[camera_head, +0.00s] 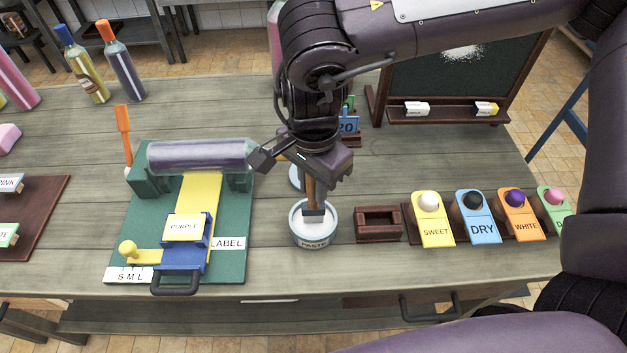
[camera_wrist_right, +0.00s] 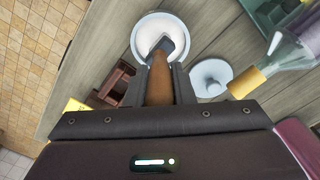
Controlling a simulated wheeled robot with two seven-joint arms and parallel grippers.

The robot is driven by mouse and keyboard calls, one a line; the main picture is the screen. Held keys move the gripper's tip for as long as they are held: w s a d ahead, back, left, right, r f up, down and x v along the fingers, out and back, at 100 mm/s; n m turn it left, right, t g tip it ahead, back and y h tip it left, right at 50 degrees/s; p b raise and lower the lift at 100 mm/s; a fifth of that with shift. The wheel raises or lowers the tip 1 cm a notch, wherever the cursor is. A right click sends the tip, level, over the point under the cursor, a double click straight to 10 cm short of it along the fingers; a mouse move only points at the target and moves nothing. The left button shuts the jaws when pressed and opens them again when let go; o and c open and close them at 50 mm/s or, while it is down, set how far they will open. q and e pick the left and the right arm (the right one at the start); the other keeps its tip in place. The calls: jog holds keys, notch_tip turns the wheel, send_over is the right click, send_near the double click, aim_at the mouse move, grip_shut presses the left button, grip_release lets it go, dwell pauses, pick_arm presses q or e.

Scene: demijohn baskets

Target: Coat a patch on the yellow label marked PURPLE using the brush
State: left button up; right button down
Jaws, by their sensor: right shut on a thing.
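My right gripper (camera_head: 310,172) is shut on the wooden handle of the brush (camera_head: 312,195). The brush points down, its dark head inside the white pot marked PASTE (camera_head: 313,237). The right wrist view also shows the brush (camera_wrist_right: 160,78) between the fingers, its head in the pot's round mouth (camera_wrist_right: 141,37). The bristle tips are hard to make out. The yellow label marked PURPLE (camera_head: 184,227) lies on a blue slide (camera_head: 184,258) on the green stand (camera_head: 228,262), left of the gripper. A purple bottle (camera_head: 200,155) lies across the stand's cradle. My left gripper is not in view.
A small empty brown holder (camera_head: 378,237) stands right of the pot. Further right is a row of coloured tags with ball stoppers, SWEET (camera_head: 435,232) and DRY (camera_head: 480,230) among them. A chalkboard (camera_head: 460,75) stands behind. A grey round lid (camera_wrist_right: 212,76) lies beside the pot.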

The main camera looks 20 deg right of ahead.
jog(key=shift+r+p, duration=2.4)
jog(key=shift+r, duration=0.75)
jog(key=shift+f, duration=0.1)
jog(key=shift+d, duration=0.1)
